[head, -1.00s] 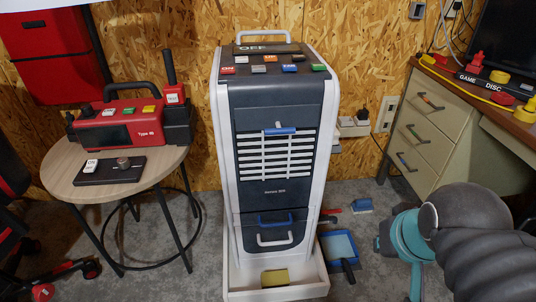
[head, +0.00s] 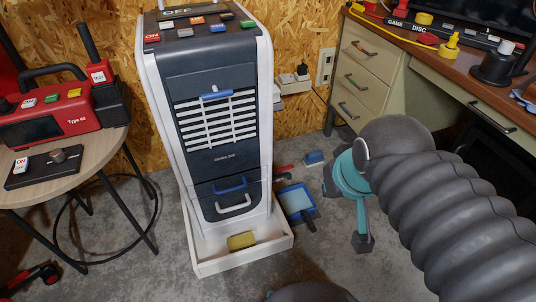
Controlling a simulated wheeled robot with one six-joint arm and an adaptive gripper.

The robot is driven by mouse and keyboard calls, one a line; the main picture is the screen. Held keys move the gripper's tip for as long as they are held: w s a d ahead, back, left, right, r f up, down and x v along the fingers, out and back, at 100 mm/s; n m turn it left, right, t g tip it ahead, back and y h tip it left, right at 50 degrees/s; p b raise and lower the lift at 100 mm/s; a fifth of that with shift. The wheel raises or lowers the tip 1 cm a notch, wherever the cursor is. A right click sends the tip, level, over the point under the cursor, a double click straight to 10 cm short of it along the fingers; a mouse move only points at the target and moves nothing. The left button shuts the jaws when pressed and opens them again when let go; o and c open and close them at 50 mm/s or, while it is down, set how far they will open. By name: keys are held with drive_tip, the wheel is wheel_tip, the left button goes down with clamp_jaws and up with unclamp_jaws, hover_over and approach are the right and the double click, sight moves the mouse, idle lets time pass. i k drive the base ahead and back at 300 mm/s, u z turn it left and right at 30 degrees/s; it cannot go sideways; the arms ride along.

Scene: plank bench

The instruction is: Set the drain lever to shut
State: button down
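The white and dark-blue cooler (head: 220,168) stands upright in a white tray (head: 237,262). A small red lever-like part (head: 285,169), with a dark part just below it, shows low by the cooler's right side. It may be the drain lever, but it is too small to tell its setting. My arm reaches in from the right. My gripper (head: 362,243), a dark end below the teal wrist, hangs over the floor right of the cooler, apart from the red part. Its fingers are not clear, so I cannot tell whether it is open or shut.
A yellow sponge (head: 241,241) lies in the tray. A round table (head: 100,150) stands left, a drawer desk (head: 375,75) right.

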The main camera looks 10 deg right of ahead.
sight(276, 170)
drive_tip(key=u, duration=0.3)
drive_tip(key=k, duration=0.35)
drive_tip(key=u, duration=0.45)
drive_tip(key=i, duration=0.85)
drive_tip(key=z, duration=1.05)
